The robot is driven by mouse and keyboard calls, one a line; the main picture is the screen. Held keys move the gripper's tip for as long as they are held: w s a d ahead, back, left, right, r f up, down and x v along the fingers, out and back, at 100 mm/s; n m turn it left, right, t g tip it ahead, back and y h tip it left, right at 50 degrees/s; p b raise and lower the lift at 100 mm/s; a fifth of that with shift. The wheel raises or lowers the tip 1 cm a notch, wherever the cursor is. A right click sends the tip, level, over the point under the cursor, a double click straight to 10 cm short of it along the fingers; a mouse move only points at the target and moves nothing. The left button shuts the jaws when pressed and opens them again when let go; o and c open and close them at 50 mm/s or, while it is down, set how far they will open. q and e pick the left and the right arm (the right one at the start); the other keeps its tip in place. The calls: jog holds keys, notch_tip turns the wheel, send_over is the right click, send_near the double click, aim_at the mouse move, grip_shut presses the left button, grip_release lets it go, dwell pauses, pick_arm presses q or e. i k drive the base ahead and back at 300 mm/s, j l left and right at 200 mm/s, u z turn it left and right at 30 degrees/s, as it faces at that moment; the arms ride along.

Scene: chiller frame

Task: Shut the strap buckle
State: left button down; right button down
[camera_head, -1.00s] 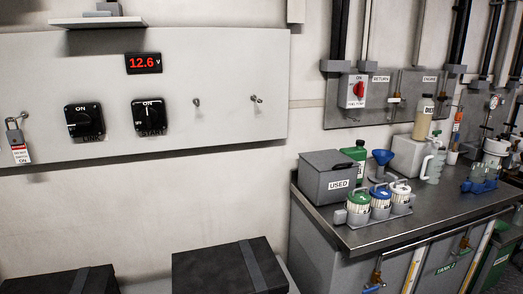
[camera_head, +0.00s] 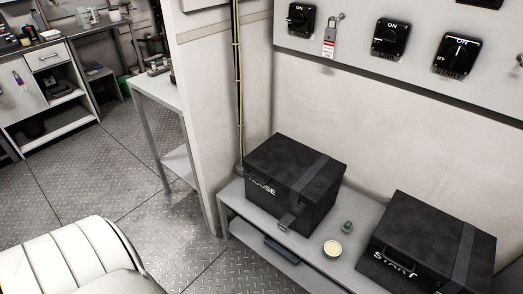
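A black box marked HOUSE (camera_head: 283,181) stands on the low grey bench. A dark grey strap (camera_head: 300,183) runs over its lid and down the front. A small grey piece, which looks like buckle hardware (camera_head: 287,222), sits low on the front at the strap's end. I cannot tell whether it is open or shut. A second black box, marked START (camera_head: 410,238), stands to the right with its own strap (camera_head: 463,258) over the lid. That strap's lower end is not clear. Neither of my grippers is in view.
A small round cream-topped tub (camera_head: 332,249) and a small grey-green item (camera_head: 347,227) lie between the boxes on the bench (camera_head: 238,208). A switch panel (camera_head: 350,38) hangs above. A narrow white table (camera_head: 160,92) stands left. Metal floor (camera_head: 110,170) is open there.

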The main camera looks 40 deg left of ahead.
aim_at(286, 221)
jog(key=u, duration=0.95)
jog(key=k+l, duration=0.15)
jog(key=k+u, duration=0.05)
